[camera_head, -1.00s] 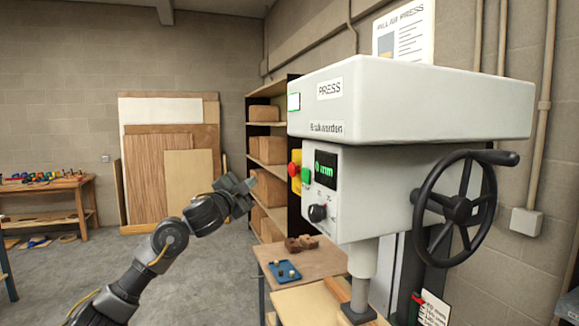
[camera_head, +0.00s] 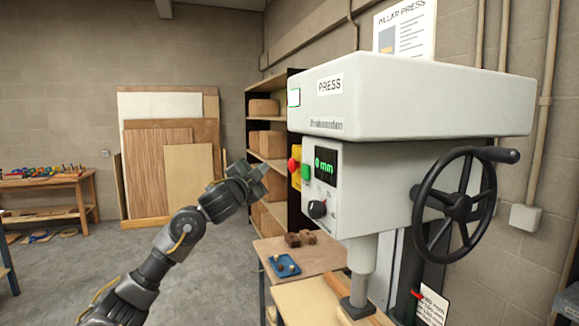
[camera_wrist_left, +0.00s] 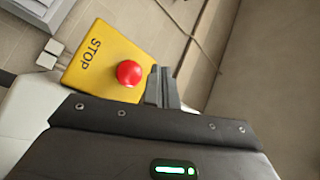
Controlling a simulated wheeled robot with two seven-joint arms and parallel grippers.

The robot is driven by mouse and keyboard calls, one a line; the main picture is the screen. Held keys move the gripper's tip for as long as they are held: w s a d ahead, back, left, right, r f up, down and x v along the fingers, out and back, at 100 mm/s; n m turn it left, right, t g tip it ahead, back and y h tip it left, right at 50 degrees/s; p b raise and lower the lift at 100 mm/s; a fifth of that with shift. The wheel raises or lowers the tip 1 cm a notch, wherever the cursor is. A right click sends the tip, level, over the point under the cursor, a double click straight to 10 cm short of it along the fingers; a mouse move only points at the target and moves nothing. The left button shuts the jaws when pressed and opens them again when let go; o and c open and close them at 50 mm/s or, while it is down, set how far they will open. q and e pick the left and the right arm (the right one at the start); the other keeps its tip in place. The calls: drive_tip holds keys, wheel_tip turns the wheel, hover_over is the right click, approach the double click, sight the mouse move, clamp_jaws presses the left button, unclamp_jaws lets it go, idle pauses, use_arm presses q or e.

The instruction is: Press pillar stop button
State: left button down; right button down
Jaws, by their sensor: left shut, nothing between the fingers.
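The pillar press (camera_head: 400,95) stands at the right, its display reading 0 mm. On the left side of its head is a yellow stop box with a red stop button (camera_head: 292,165); a green button (camera_head: 305,172) sits beside it. My left gripper (camera_head: 253,172) is just left of the stop button, shut and empty. In the left wrist view the yellow box marked STOP (camera_wrist_left: 95,50) and the round red button (camera_wrist_left: 129,73) lie close beside the shut fingertips (camera_wrist_left: 161,75). I cannot tell whether the fingers touch the button. My right gripper is not in view.
A shelf (camera_head: 285,95) with cardboard boxes stands behind my left gripper. A wooden table (camera_head: 325,257) below holds a blue tray (camera_head: 284,266) and brown blocks. Boards lean on the back wall.

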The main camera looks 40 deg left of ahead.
use_arm(q)
drive_tip(key=shift+w+d, duration=0.7)
drive_tip(key=shift+w, duration=0.25)
drive_tip(key=shift+w+d, duration=0.65)
drive_tip(key=shift+w, duration=0.3)
drive_tip(key=shift+w+d, duration=0.1)
idle(0.7)
drive_tip(key=shift+w+d, duration=0.2)
drive_tip(key=shift+w, duration=0.05)
drive_tip(key=shift+w+d, duration=0.25)
drive_tip(key=shift+w, duration=0.15)
idle(1.1)
drive_tip(key=shift+s+a, duration=0.1)
drive_tip(key=shift+s, duration=0.05)
drive_tip(key=shift+s+a, duration=0.4)
drive_tip(key=shift+s, duration=0.2)
drive_tip(key=shift+s+a, duration=0.75)
drive_tip(key=shift+s, duration=0.3)
drive_tip(key=shift+s+a, duration=0.7)
drive_tip(key=shift+s, duration=0.35)
